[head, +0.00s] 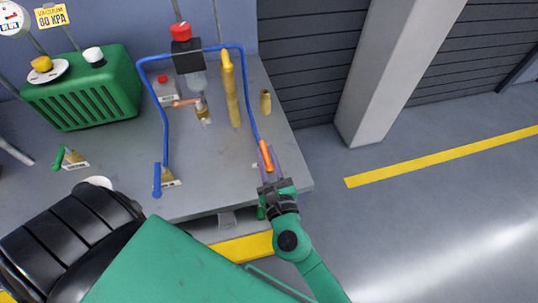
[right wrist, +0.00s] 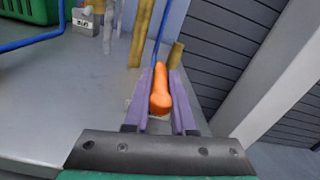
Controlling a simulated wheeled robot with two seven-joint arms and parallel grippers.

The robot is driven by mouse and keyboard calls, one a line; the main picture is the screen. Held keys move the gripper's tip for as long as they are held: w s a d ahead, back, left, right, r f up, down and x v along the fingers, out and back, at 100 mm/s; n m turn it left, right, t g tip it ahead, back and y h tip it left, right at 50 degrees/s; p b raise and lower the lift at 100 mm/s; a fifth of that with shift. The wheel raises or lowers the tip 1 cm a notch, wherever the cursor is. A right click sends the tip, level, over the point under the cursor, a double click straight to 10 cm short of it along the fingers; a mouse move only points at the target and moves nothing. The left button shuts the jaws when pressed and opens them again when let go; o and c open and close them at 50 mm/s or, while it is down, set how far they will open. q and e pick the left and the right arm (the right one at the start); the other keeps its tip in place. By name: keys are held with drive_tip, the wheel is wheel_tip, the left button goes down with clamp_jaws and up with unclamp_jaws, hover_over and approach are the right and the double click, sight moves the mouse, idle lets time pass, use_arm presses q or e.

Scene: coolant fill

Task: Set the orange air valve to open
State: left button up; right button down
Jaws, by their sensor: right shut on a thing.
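The orange air valve handle (head: 266,157) stands at the right end of the blue pipe, near the bench's right edge. In the right wrist view the orange handle (right wrist: 160,92) lies between the two purple fingers. My right gripper (head: 269,166) is shut on this handle. It also shows in the right wrist view (right wrist: 160,100), with a finger on each side of the handle. The valve's body and base are mostly hidden by the handle and fingers. My left gripper is not in view.
A blue-handled valve (head: 157,180) and a green-handled valve (head: 59,158) stand on the grey bench (head: 215,180). A yellow post (head: 230,90) and a short brass cylinder (head: 265,102) stand behind the orange valve. A green tank (head: 85,90) is at left. Floor lies open at right.

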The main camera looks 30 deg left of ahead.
drive_tip(key=c, duration=0.8)
unclamp_jaws()
drive_tip(key=shift+o, duration=0.2)
drive_tip(key=b+v, duration=0.2)
drive_tip(key=v, duration=1.2)
drive_tip(key=shift+s, duration=0.25)
drive_tip(key=shift+d+f, duration=0.1)
drive_tip(key=shift+d, duration=0.05)
